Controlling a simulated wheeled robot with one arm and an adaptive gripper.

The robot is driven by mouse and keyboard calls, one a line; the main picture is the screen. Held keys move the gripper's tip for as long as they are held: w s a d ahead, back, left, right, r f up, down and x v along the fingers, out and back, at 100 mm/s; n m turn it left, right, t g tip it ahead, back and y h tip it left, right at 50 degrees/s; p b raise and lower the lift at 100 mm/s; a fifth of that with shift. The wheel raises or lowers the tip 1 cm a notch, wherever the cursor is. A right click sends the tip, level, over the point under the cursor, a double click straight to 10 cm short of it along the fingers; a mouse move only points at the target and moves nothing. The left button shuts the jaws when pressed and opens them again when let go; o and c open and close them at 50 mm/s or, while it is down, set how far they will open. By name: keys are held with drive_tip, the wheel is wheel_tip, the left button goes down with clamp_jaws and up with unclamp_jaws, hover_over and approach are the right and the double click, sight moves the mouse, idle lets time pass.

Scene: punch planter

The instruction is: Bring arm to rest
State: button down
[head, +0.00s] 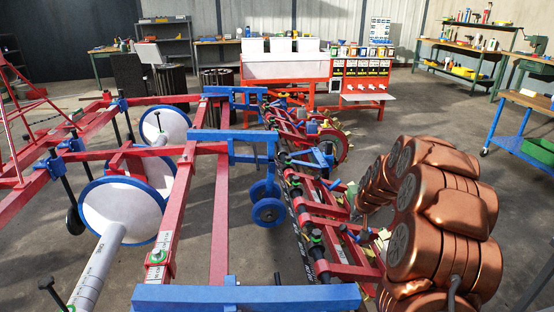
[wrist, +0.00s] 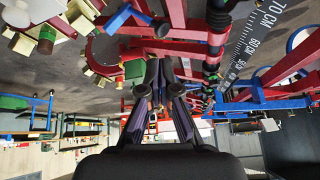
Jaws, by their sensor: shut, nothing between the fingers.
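My gripper (wrist: 157,94) shows in the wrist view, with its two dark fingers reaching up from the black palm at the bottom. It is shut and holds nothing. The wrist picture is upside down, with the shop's back furniture along its lower part. Red planter bars and a black rod with a printed centimetre scale (wrist: 252,45) show behind and above the fingers. I cannot tell whether the fingers touch any of them. In the head view the red and blue planter frame (head: 220,190) fills the left and middle. I cannot make out my gripper there.
White discs with blue rims (head: 122,210) sit in the frame at left. A red and white workbench (head: 285,70) stands behind, and a blue cart (head: 520,120) at right. Bare floor shows between.

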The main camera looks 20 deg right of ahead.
drive_tip(key=s+a+r+n+g+y, duration=0.1)
drive_tip(key=s+a+r+g, duration=0.15)
drive_tip(key=s+a, duration=0.6)
drive_tip(key=s+a+r+n+g+y, duration=0.15)
drive_tip(key=s+a+r, duration=0.35)
drive_tip(key=a, duration=0.7)
drive_tip(key=s+a+r+n+g, duration=0.15)
drive_tip(key=s+a, duration=0.25)
drive_tip(key=s, duration=1.1)
drive_tip(key=s+a+r+g, duration=0.1)
drive_tip(key=s+a+g, duration=0.3)
drive_tip(key=s, duration=1)
wheel_tip(320, 180, up, 22)
drive_tip(key=s+t+p, duration=0.1)
drive_tip(key=p, duration=1.9)
drive_tip(key=shift+a+f+t+h, duration=0.15)
drive_tip(key=shift+a+t+h, duration=0.15)
drive_tip(key=shift+t+h, duration=0.05)
drive_tip(key=shift+s+a+f+n, duration=0.1)
drive_tip(key=shift+a+n, duration=0.05)
drive_tip(key=shift+n, duration=0.15)
